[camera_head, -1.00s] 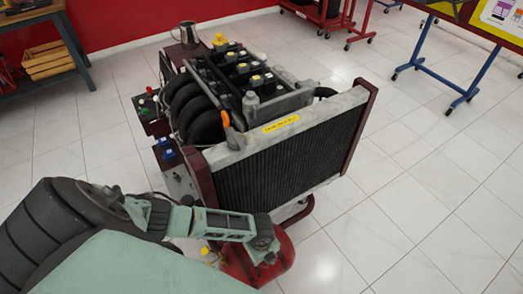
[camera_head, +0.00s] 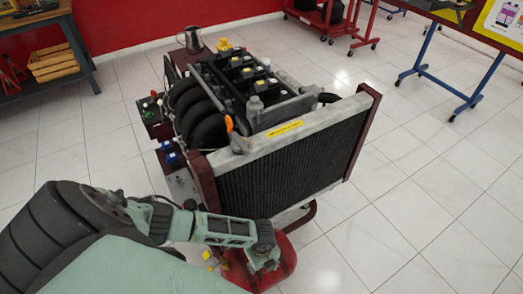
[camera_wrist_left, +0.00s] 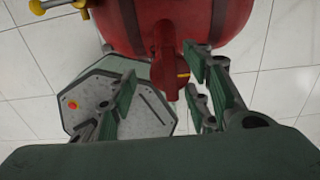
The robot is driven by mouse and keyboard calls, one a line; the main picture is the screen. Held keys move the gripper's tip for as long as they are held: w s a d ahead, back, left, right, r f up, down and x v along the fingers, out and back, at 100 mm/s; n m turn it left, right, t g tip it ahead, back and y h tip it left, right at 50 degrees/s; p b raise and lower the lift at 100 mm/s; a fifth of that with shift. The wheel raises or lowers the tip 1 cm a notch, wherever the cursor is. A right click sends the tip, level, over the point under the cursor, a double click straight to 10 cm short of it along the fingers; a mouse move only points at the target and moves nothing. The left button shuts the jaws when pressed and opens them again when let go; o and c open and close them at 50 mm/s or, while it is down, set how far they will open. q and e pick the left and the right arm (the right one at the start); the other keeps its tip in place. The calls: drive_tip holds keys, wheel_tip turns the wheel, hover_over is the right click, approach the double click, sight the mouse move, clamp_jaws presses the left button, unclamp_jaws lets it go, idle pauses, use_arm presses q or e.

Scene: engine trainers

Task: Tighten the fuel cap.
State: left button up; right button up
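The red fuel tank (camera_head: 284,263) sits low in front of the radiator, and it shows at the top of the left wrist view (camera_wrist_left: 210,15). A red fitting (camera_wrist_left: 167,62) with a yellow mark projects from the tank; it may be the fuel cap, but I cannot tell for sure. My left gripper (camera_head: 266,262) is over the tank in the head view. In the left wrist view its fingers (camera_wrist_left: 164,98) are spread, with the red fitting beyond and between them. I see no contact with it. My right gripper is in neither view.
The engine trainer (camera_head: 245,85) stands behind the tank, its radiator (camera_head: 290,165) rising close beside my left gripper. A metal jug (camera_head: 192,40) stands at its back. A yellow fitting (camera_wrist_left: 81,4) is near the tank. White tiled floor (camera_head: 420,215) is clear at right.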

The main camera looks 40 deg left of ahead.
use_arm(q)
drive_tip(key=shift+w+d+r, duration=0.1)
drive_tip(key=shift+w+r, duration=0.1)
drive_tip(key=shift+r, duration=0.45)
wheel_tip(320, 180, up, 11)
drive_tip(key=shift+f, duration=0.15)
idle(0.4)
